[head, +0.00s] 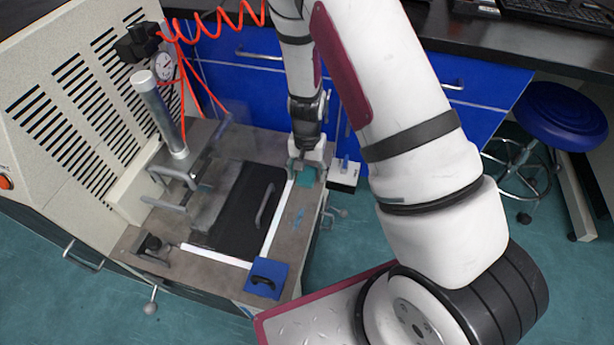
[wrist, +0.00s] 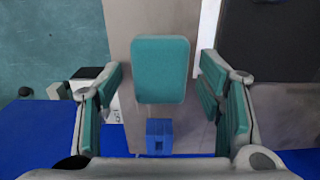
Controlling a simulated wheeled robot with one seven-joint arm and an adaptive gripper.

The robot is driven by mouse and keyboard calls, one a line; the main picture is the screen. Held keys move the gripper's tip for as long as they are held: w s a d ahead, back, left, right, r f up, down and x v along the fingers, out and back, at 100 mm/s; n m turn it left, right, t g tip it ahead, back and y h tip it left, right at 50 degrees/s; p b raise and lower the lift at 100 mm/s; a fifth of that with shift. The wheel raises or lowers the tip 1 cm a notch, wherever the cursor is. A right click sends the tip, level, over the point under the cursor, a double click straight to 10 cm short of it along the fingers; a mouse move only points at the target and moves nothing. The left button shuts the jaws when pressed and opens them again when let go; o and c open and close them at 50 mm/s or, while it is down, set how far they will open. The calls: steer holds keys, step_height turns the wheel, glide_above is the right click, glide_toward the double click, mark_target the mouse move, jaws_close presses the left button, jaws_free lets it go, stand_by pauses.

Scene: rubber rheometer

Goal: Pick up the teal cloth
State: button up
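The teal cloth (wrist: 161,70) is a flat rounded rectangle lying on the grey-brown machine top. In the wrist view it sits between my gripper's two fingers, with a gap on each side. My gripper (wrist: 164,78) is open, with teal pads on its fingers, and grips nothing. In the head view my gripper (head: 306,163) points down at the back right of the machine top. Teal shows right below it, but the cloth and the finger pads are hard to tell apart there.
A small blue block (wrist: 158,137) lies close to the cloth. A black plate with a handle (head: 240,210) and a blue handled block (head: 266,279) are on the machine top. A white box (head: 344,174) stands right of my gripper. Blue cabinets (head: 240,95) are behind.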

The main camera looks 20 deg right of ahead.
mark_target(307, 173)
steer(key=c, duration=0.8)
steer(key=shift+r, duration=0.45)
step_height(307, 173, up, 3)
steer(key=shift+r+p, duration=0.1)
steer(key=shift+p, duration=1)
steer(key=shift+s+d+r+p, duration=0.15)
steer(key=shift+s+p, duration=0.55)
steer(key=shift+s, duration=1.95)
steer(key=shift+s+d+r+p, duration=0.15)
steer(key=shift+s+p, duration=0.5)
steer(key=shift+s, duration=2.05)
steer(key=shift+s+r+p, duration=0.2)
steer(key=shift+s+p, duration=0.5)
steer(key=shift+s, duration=1.95)
